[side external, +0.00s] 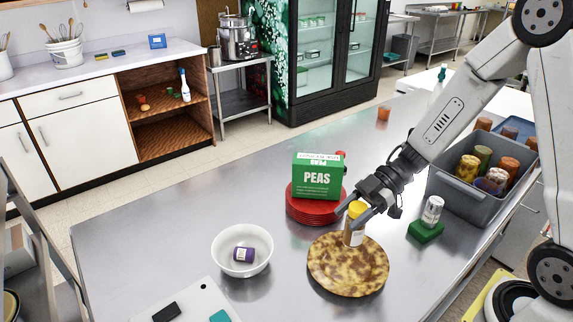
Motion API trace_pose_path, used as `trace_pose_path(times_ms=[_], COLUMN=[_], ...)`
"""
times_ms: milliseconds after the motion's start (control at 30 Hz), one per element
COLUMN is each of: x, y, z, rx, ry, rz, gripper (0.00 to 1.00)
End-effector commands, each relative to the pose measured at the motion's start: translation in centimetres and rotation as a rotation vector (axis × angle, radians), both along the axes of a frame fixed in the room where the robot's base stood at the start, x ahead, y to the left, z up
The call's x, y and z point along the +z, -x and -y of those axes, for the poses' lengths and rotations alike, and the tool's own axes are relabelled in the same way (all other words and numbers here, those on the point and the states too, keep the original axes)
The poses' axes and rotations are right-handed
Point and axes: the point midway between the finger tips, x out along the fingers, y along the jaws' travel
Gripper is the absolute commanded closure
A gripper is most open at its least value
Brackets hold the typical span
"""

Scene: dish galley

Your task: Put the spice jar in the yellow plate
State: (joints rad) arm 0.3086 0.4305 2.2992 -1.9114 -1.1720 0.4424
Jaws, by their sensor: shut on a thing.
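The spice jar (353,235) has a yellow lid and a pale label. My gripper (357,212) is shut on it near the lid and holds it upright. The yellow plate (345,277) is round, mottled yellow and brown, and lies on the steel table. The jar is over the back part of this plate; I cannot tell whether its base touches the surface. The fingers hide part of the jar's upper side.
A green peas box (317,178) sits on stacked red plates (312,211) behind. A white bowl (242,269) holds a purple-labelled jar (244,255). At right, a white jar (432,210) stands on a green block (425,232) beside a grey bin (459,203) of several jars.

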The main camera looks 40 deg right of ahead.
Motion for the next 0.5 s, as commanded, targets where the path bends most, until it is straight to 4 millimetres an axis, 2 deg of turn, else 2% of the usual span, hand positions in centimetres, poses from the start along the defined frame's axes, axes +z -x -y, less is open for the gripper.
trace_pose_path(times_ms=[500], x=[-4.0], y=[-0.1], z=[0.0], rx=[-0.003], ry=[-0.001], rz=[-0.001], gripper=[1.0])
